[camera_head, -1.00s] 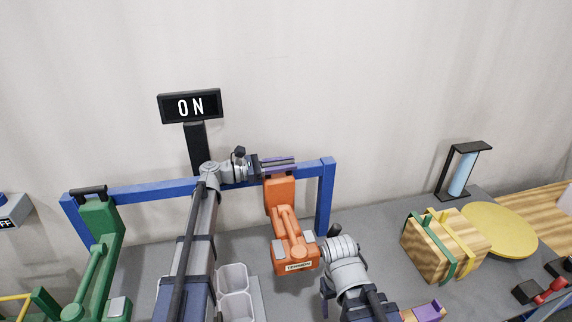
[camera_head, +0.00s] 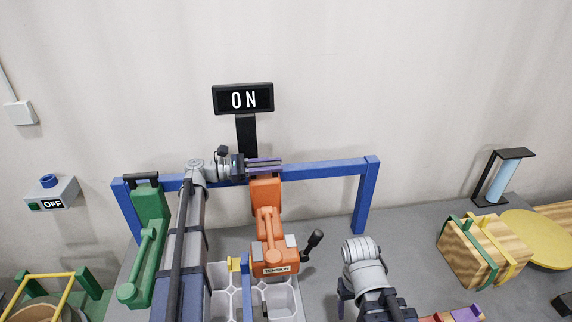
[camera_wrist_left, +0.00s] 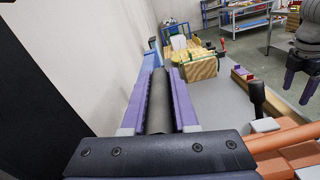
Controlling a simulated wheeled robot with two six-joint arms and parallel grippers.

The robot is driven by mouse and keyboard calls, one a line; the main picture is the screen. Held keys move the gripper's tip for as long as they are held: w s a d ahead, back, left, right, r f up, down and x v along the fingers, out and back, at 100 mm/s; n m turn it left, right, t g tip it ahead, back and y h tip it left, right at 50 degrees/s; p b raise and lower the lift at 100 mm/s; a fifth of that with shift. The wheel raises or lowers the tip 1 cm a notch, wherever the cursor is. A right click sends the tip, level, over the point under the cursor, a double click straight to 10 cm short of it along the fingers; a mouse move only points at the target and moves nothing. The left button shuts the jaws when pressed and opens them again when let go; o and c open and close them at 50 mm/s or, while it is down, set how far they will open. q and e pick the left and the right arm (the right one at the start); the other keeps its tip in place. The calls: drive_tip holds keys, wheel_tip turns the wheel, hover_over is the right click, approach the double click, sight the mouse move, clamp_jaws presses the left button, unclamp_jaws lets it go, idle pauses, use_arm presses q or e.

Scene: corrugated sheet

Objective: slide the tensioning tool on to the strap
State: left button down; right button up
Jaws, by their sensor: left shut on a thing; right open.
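The orange tensioning tool (camera_head: 272,225), labelled TENSION, is upright by the blue rail frame. My left gripper (camera_head: 264,165) is at its top. In the left wrist view the purple fingers (camera_wrist_left: 160,105) are closed around a dark grey bar, which appears to be the tool's handle. A wooden box (camera_head: 470,258) stands on the right of the bench, with a green strap (camera_head: 472,246) and a yellow strap (camera_head: 507,243) around it. The box is well apart from the tool. My right gripper (camera_wrist_left: 297,86) is open and empty, with its fingers pointing down.
A green tool (camera_head: 150,220) stands at the left end of the blue frame (camera_head: 320,172). A divided grey tray (camera_head: 288,300) lies in front of the orange tool. A black ON sign (camera_head: 243,98) rises behind. Grey bench (camera_head: 410,240) is free between tool and box.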

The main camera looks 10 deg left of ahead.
use_arm(q)
drive_tip(key=shift+s+a, duration=0.15)
drive_tip(key=shift+a, duration=0.2)
drive_tip(key=c, duration=1)
unclamp_jaws()
drive_tip(key=shift+a, duration=0.1)
drive_tip(key=shift+o, duration=0.6)
drive_tip(key=shift+s+a, duration=0.1)
drive_tip(key=shift+a, duration=0.05)
drive_tip(key=shift+o, duration=1)
wheel_tip(320, 180, up, 10)
drive_tip(key=p, duration=1)
